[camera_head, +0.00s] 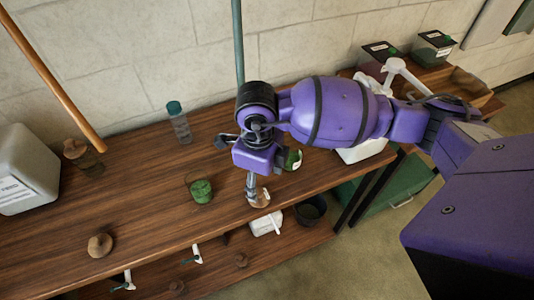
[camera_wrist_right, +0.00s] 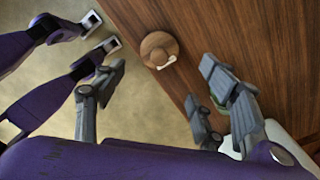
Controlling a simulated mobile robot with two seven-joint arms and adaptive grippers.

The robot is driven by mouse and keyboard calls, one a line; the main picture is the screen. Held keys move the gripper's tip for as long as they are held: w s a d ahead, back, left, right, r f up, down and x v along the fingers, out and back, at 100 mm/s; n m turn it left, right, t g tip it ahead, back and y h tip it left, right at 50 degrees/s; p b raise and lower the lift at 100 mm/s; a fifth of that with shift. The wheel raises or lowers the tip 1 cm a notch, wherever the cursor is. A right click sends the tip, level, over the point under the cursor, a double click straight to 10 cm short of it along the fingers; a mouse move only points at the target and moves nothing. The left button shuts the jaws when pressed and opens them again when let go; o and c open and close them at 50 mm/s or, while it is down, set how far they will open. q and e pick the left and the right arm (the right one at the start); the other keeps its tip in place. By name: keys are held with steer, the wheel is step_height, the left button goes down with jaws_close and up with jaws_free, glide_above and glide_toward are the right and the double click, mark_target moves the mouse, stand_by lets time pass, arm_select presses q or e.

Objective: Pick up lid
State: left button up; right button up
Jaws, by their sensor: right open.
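A round brown wooden lid (camera_head: 260,198) lies near the front edge of the wooden table, by my right gripper's fingertips in the head view. The lid also shows in the right wrist view (camera_wrist_right: 157,47), beside the table edge, with a small pale part on its near side. My right gripper (camera_head: 252,187) is open; in the wrist view its fingers (camera_wrist_right: 165,78) are spread apart with the lid ahead of the space between them. I cannot tell whether any finger touches the lid. My left gripper is not visible in the head view.
A green-filled glass (camera_head: 201,190) stands left of my right gripper. A clear bottle (camera_head: 179,124) stands behind it. Another brown wooden round piece (camera_head: 100,245) lies at front left. A white container (camera_head: 25,170) is at far left. The table (camera_head: 140,190) between them is bare.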

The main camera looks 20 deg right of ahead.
mark_target(259, 194)
steer(key=f, duration=0.6)
steer(key=shift+a+f, duration=0.3)
steer(key=shift+a, duration=0.05)
steer(key=shift+f, duration=0.4)
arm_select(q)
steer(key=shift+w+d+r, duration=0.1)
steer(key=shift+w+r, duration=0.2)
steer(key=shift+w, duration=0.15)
arm_select(e)
steer(key=c, duration=1)
steer(key=shift+o, duration=0.2)
steer(key=shift+r, duration=0.1)
